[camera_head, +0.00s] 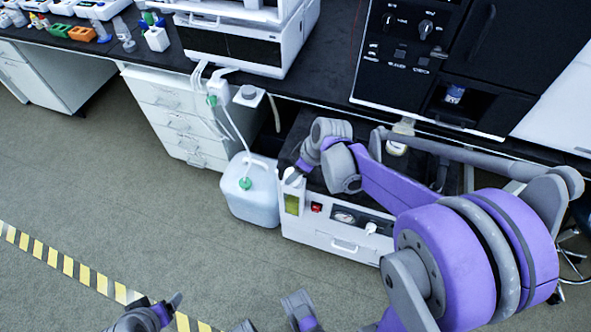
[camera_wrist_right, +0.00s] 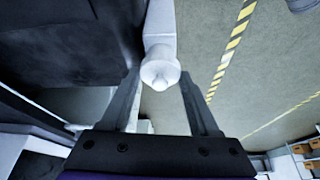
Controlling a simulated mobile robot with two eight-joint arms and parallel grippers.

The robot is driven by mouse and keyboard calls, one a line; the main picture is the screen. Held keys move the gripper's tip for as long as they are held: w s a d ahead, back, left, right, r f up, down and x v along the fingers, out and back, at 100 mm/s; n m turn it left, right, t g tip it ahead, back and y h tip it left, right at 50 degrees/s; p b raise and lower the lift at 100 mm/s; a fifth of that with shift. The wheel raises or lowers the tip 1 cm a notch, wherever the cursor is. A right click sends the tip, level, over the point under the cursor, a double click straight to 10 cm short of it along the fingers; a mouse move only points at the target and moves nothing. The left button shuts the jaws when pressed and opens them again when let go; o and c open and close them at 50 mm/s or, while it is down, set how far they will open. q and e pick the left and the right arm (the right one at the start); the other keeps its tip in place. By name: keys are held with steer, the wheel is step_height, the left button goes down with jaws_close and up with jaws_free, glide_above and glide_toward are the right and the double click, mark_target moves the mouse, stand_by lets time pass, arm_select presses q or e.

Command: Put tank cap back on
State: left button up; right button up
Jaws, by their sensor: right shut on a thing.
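A white machine (camera_head: 325,238) stands on the floor below the bench, with a yellow-green tank window (camera_head: 292,204) at its left front corner. My right gripper (camera_head: 298,172) is at the top of that corner. In the right wrist view my right gripper (camera_wrist_right: 161,85) has its fingers on either side of a small white rounded cap (camera_wrist_right: 160,70) and is shut on it. The cap lines up with a white strip behind it; I cannot tell if it touches the opening, which is hidden. My left gripper (camera_head: 168,308) is partly in view at the bottom edge, its jaws unclear.
A translucent canister (camera_head: 248,207) with a green cap and tubes stands just left of the machine. A white drawer unit (camera_head: 180,118) and the dark bench (camera_head: 330,82) are behind.

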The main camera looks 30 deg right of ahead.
stand_by(0.4)
steer(key=o, duration=1.5)
steer(key=shift+o, duration=0.4)
steer(key=shift+r+p, duration=2.9)
steer(key=shift+r, duration=0.6)
jaws_close()
